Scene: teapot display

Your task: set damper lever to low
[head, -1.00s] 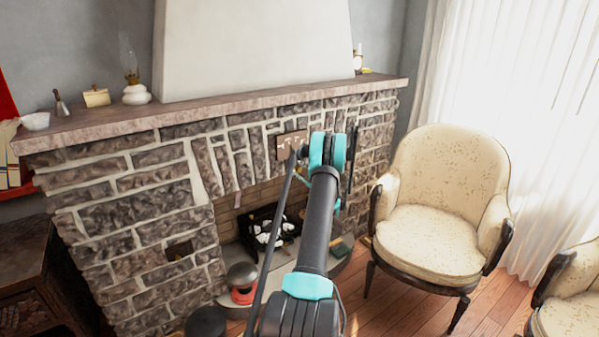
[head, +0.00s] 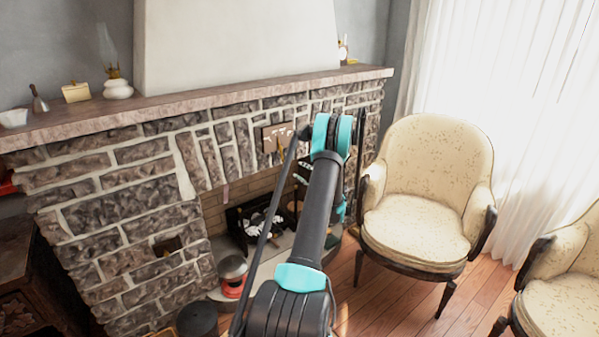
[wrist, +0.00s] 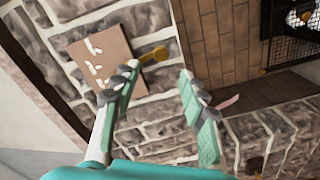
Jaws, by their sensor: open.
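A brown plate (wrist: 105,62) with white marks is fixed to the stone fireplace front in the wrist view. A brass lever with a round end (wrist: 155,55), apparently the damper lever, sticks out at the plate's edge. My gripper (wrist: 158,73) is open and empty, its two fingers spread just below the lever in that picture. The near finger covers part of the plate's lower edge. I cannot tell whether any finger touches the lever. In the head view the plate (head: 274,138) shows left of my arm; the lever is not clear there, and my arm hides most of my gripper.
The stone mantel (head: 200,103) holds an oil lamp (head: 117,85) and small items. A fire grate (head: 250,222) sits in the hearth opening. A pink strip (wrist: 228,102) hangs near my right finger. A cream armchair (head: 425,190) stands to the right, with wooden floor around it.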

